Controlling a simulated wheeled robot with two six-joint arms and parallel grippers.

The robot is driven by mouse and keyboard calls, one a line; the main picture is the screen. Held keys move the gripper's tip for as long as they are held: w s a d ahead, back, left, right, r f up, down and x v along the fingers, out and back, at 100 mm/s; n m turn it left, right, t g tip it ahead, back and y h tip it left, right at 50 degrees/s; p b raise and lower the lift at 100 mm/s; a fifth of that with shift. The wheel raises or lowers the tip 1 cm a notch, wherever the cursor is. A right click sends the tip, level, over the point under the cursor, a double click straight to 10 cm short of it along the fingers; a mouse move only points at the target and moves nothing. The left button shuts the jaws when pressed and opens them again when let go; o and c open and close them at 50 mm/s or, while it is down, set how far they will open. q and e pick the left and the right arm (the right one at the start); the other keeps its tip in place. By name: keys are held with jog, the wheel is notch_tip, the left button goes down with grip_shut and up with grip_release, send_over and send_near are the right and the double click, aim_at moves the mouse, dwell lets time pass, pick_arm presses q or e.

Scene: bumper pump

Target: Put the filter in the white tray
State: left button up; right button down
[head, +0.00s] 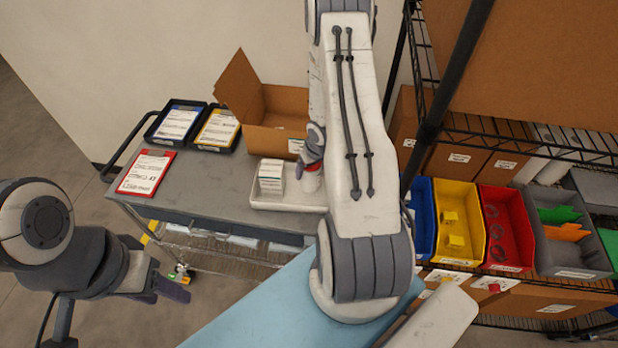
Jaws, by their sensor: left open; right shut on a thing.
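The white tray (262,200) sits on the grey cart's top, at its front right. A white box-like item with printed lines (271,178) stands in its left part. My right gripper (313,160) is over the tray's right part, partly hidden by my own arm. It is shut on a small white thing with a red band (311,180), which seems to be the filter. Whether this thing touches the tray floor cannot be told. My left gripper (168,284) is open and empty, low in front of the cart.
The cart (200,180) also holds an open cardboard box (280,105), a black bin (175,122), a second dark bin with a yellow-edged sheet (217,128) and a red-framed sheet (144,173). Blue, yellow (458,222), red and grey bins stand on a wire shelf at right.

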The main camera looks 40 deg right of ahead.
jog(key=shift+f, duration=1.35)
jog(key=shift+f, duration=0.2)
grip_release()
jog(key=shift+r, duration=0.1)
